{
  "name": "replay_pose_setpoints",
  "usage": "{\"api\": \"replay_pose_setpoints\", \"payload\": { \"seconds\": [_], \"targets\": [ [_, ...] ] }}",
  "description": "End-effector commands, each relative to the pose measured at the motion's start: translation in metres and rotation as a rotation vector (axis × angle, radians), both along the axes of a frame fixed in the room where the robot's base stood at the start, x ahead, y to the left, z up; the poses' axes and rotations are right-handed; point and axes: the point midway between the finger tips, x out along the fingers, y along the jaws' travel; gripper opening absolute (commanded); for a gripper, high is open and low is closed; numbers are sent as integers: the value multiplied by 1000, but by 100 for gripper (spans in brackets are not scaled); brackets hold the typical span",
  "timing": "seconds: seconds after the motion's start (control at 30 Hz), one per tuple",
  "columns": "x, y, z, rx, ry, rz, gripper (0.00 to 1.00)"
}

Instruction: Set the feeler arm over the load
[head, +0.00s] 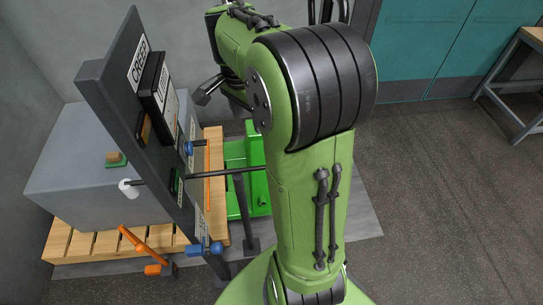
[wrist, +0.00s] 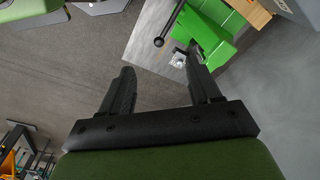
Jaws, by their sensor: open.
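A dark upright panel (head: 150,125) labelled CREEP stands at left in the head view. I cannot tell which part is the feeler arm or the load. In the wrist view a dark rod with a ball end (wrist: 158,42) shows beyond the fingers, apart from them as far as I can tell. My gripper (wrist: 159,60) is open, with nothing between its fingers. In the head view it (head: 206,92) is partly hidden behind my arm, right of the panel.
A green box (head: 258,185) stands behind the rod. A grey block (head: 70,170) rests on a wooden pallet (head: 95,243).

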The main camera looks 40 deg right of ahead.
Motion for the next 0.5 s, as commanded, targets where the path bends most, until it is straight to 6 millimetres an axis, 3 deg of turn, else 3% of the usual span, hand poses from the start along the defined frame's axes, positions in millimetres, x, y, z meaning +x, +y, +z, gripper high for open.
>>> {"api": "replay_pose_setpoints", "payload": {
  "seconds": [0.1,0.2,0.33,0.5],
  "targets": [
    [19,-53,-48,78,74,-383,62],
    [24,-88,-86,132,125,-669,62],
    [24,-110,-112,167,161,-869,62],
    [21,-111,-131,171,169,-902,62]
  ]
}}
